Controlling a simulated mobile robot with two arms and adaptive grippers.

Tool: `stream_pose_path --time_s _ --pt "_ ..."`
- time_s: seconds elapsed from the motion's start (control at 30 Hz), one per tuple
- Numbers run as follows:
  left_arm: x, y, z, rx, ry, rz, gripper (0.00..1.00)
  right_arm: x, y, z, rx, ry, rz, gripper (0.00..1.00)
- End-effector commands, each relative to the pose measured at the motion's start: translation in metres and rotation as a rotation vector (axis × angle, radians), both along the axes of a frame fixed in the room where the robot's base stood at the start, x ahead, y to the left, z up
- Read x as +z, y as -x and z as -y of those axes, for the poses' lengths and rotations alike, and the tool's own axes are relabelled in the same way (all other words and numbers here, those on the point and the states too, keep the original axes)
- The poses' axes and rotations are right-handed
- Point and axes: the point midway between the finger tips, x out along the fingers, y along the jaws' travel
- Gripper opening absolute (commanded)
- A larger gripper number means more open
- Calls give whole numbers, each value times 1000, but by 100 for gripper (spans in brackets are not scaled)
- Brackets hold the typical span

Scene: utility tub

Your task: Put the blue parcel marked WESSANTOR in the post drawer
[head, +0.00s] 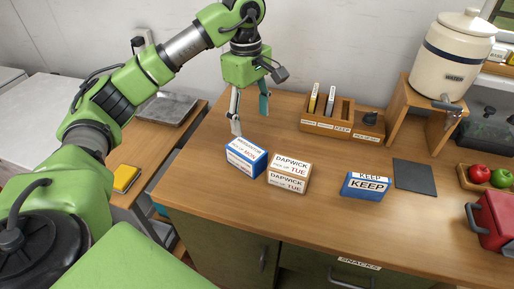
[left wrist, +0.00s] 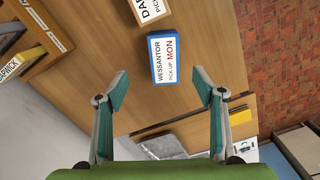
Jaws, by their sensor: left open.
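The blue parcel (head: 245,158) marked WESSANTOR, PICK UP MON, lies on the wooden counter (head: 225,195) near its left end. In the left wrist view the parcel (left wrist: 166,58) shows its white label face, ahead of the fingertips and between their lines. My left gripper (head: 250,120) is open and empty, pointing down above and behind the parcel, apart from it. Its two teal-padded fingers also show in the left wrist view (left wrist: 161,82). My right gripper is not in view. No drawer labelled for post can be made out.
A white and brown DAPWICK parcel (head: 289,174) sits close right of the blue one. A blue KEEP box (head: 366,186), dark mat (head: 414,177) and wooden organiser (head: 340,125) stand farther right and back. A SNACKS label (head: 359,263) marks a front below the counter.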

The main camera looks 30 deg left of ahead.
Motion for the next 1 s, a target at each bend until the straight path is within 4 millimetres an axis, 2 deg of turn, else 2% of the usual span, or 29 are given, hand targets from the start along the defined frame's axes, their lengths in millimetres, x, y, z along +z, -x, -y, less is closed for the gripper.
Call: stream_pose_path --time_s 0.03,0.1,0.23,0.47,0.57,0.77,0.9,1.0 --pt "6 1 -9 9 -21 -5 62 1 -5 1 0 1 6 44" --pt "5 3 -14 13 -35 -13 62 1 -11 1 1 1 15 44" --pt "-15 5 -15 14 -39 -19 62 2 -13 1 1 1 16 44" --pt "-57 5 -14 13 -37 -17 62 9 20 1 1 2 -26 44" --pt "-70 4 -14 12 -36 -15 62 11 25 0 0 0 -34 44" --pt "-83 5 -14 13 -36 -15 62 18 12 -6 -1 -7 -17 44" --pt "-102 6 -15 14 -35 -18 62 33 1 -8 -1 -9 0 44" --pt "-118 6 -15 13 -35 -16 62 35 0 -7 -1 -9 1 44"
